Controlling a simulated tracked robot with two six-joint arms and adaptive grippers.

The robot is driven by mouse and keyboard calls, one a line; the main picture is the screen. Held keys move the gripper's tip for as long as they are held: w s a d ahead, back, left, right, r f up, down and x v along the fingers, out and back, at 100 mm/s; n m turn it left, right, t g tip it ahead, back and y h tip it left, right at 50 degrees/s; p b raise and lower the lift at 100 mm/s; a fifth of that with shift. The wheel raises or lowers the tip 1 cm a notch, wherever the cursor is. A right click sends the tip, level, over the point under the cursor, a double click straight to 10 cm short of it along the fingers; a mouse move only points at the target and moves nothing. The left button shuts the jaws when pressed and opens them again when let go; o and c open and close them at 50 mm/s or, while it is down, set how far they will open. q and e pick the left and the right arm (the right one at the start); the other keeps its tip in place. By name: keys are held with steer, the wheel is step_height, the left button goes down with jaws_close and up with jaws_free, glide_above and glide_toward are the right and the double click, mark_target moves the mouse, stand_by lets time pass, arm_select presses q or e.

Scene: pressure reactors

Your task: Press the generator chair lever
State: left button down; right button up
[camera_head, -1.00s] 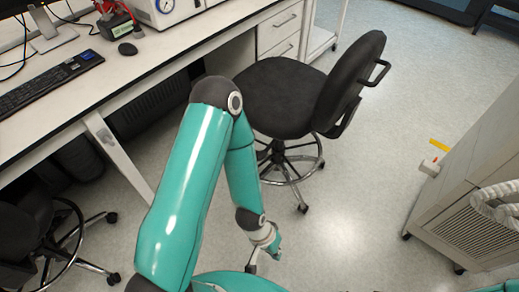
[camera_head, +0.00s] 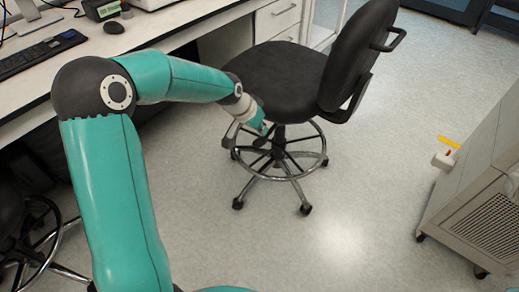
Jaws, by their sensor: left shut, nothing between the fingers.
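The black chair (camera_head: 275,80) stands in the middle of the floor by the desk, with its backrest (camera_head: 358,55) on the right and a chrome foot ring (camera_head: 300,165) on a wheeled base. My left arm reaches in from the left, and my left gripper (camera_head: 262,136) is at the near left edge of the seat, just below it and in front of the column. The gripper is shut and empty. I cannot make out the chair lever; the seat and my gripper hide that area. I cannot tell whether the gripper touches the chair. My right gripper is not in view.
A beige cabinet (camera_head: 480,190) with a white-and-yellow fitting stands at the right. The floor (camera_head: 350,230) between is clear. Another chair (camera_head: 30,230) is at lower left.

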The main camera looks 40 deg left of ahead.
arm_select(q)
steer(key=shift+t+y, duration=0.3)
steer(key=shift+y, duration=0.1)
steer(key=a+r, duration=0.4)
steer(key=shift+w+b, duration=0.1)
steer(key=shift+b, duration=0.3)
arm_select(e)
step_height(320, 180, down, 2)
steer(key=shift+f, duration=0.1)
arm_select(q)
steer(key=shift+f, duration=0.1)
steer(key=b, duration=0.1)
glide_above(263, 138)
steer(key=s, duration=0.1)
steer(key=f, duration=0.8)
steer(key=shift+s+f, duration=0.1)
steer(key=shift+s, duration=0.1)
steer(key=f, duration=0.3)
steer(key=shift+s+f+b, duration=0.2)
steer(key=shift+b, duration=0.2)
steer(key=shift+s+f, duration=0.1)
steer(key=shift+f, duration=0.35)
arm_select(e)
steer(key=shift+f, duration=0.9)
